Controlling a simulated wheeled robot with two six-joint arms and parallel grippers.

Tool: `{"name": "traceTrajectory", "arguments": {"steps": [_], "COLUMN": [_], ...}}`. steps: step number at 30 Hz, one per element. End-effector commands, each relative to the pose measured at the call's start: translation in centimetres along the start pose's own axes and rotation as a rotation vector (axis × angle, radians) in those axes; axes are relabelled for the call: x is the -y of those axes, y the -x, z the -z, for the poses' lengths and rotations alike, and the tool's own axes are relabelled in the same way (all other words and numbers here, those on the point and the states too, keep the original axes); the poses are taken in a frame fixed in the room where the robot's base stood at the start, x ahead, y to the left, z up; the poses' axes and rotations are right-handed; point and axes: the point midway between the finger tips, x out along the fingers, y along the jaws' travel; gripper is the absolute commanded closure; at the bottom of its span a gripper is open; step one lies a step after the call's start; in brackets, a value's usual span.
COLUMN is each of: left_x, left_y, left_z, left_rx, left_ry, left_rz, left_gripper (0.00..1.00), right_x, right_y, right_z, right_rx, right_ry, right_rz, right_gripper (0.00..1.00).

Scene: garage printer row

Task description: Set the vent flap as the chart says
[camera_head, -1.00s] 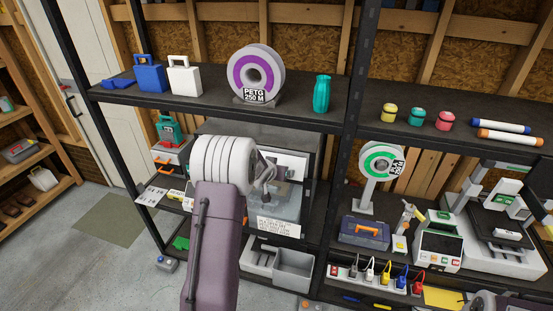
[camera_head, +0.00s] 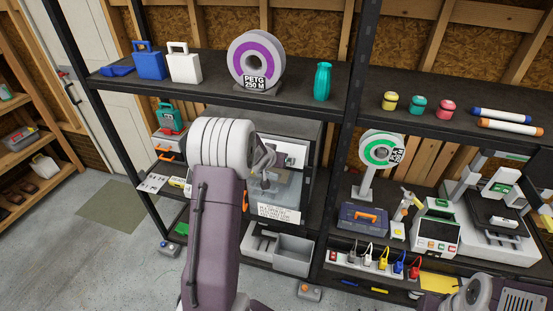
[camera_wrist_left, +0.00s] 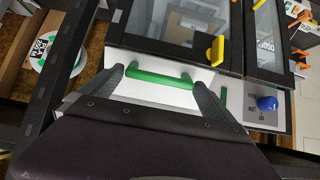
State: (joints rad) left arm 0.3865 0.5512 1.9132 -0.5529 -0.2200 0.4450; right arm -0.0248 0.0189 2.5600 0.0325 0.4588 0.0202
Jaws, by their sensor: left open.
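My left gripper (camera_head: 264,160) reaches to the front of a grey printer enclosure (camera_head: 285,130) in the head view, partly hidden by its own wrist. In the left wrist view, my open left gripper (camera_wrist_left: 158,80) has a finger on each side of a green bar handle (camera_wrist_left: 160,78) on a white panel. I cannot tell whether the fingers touch it. Which part is the vent flap is unclear. A printed white sheet (camera_head: 278,214) on the enclosure front is too small to read. My right gripper (camera_head: 463,292) is barely visible at the lower right.
A dark shelf post (camera_head: 345,150) stands to the right of the enclosure. A grey bin (camera_head: 293,255) is below it.

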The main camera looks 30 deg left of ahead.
Motion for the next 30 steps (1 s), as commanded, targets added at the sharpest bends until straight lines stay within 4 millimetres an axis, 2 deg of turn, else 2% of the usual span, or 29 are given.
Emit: {"name": "traceTrajectory", "arguments": {"steps": [6,11,27,29,30], "left_x": [0.0,0.0,0.0,-0.8,-1.8], "left_y": [5.1,7.1,7.3,6.7,5.9], "left_z": [0.2,0.0,-0.2,-0.8,-1.6], "left_rx": [-0.002,0.001,0.001,0.000,-0.007], "left_ry": [0.000,0.000,-0.001,-0.010,-0.026], "left_rz": [0.001,0.001,-0.001,-0.012,-0.028], "left_gripper": [0.00,0.00,0.00,0.00,0.00], "right_x": [0.0,0.0,0.0,0.0,0.0], "right_y": [0.4,0.8,0.7,-0.3,-1.7], "right_z": [0.0,0.1,0.1,0.0,-0.2], "right_rx": [0.000,0.000,0.000,0.000,0.000], "right_ry": [0.000,0.000,0.000,0.000,0.000], "right_rz": [0.000,0.000,0.000,0.000,0.000], "right_gripper": [0.64,0.64,0.64,0.64,0.64]}}
